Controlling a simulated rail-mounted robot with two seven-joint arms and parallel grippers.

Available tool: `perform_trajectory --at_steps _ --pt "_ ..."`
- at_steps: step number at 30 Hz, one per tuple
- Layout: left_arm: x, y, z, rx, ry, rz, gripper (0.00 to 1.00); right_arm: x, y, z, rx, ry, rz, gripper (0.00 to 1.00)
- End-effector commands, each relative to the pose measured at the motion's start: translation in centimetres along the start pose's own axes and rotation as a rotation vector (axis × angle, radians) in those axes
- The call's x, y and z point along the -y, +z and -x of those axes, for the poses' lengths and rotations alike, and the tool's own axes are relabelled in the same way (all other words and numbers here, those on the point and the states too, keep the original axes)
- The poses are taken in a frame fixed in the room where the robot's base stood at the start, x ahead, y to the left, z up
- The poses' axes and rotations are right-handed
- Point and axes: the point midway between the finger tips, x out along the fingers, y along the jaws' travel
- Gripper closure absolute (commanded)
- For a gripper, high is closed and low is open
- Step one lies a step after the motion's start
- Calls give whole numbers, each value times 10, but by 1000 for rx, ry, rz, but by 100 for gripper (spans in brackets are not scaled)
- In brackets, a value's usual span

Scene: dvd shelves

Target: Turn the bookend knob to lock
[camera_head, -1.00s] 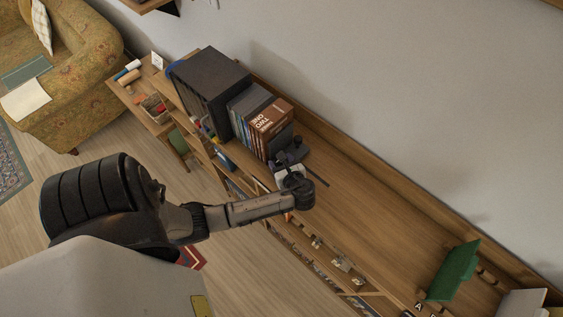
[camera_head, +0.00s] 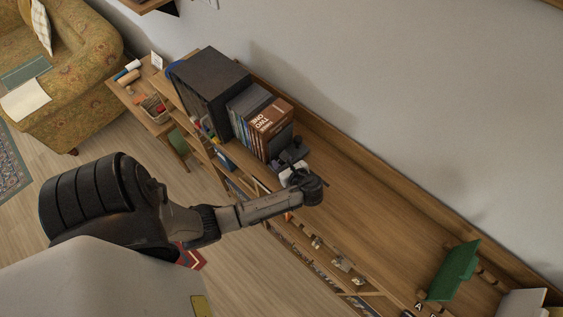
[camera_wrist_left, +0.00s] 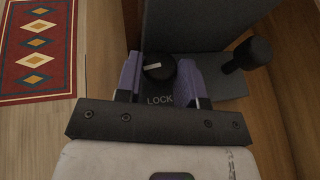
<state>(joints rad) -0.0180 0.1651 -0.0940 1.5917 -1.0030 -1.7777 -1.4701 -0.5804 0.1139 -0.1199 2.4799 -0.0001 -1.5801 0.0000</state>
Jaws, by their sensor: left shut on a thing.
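The dark grey bookend (camera_head: 293,154) stands at the near end of the row of cases on the shelf top. In the left wrist view its grey plate (camera_wrist_left: 205,25) rises behind a base with a black round knob (camera_wrist_left: 159,67). A pale pointer line on the knob lies nearly level, towards the left. The word LOCK (camera_wrist_left: 160,100) is printed on the base below the knob. My left gripper (camera_wrist_left: 158,78) is shut on the knob, with a purple finger on each side; in the head view its hand (camera_head: 297,174) hides the knob. My right gripper is in neither view.
Several cases (camera_head: 262,125) and a large black box (camera_head: 210,88) stand behind the bookend. A second black knob on a stalk (camera_wrist_left: 253,52) sticks out at its right in the wrist view. The shelf top (camera_head: 375,215) is clear up to a green bookend (camera_head: 455,270).

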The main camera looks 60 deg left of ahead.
Motion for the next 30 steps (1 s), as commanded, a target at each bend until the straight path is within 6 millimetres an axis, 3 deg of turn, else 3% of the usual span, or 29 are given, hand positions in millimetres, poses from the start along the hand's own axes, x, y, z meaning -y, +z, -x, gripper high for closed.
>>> perform_trajectory --at_steps 18,30 --pt "10 0 -1 -5 526 216 88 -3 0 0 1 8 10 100" --pt "13 2 -4 -2 752 310 88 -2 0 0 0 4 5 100"
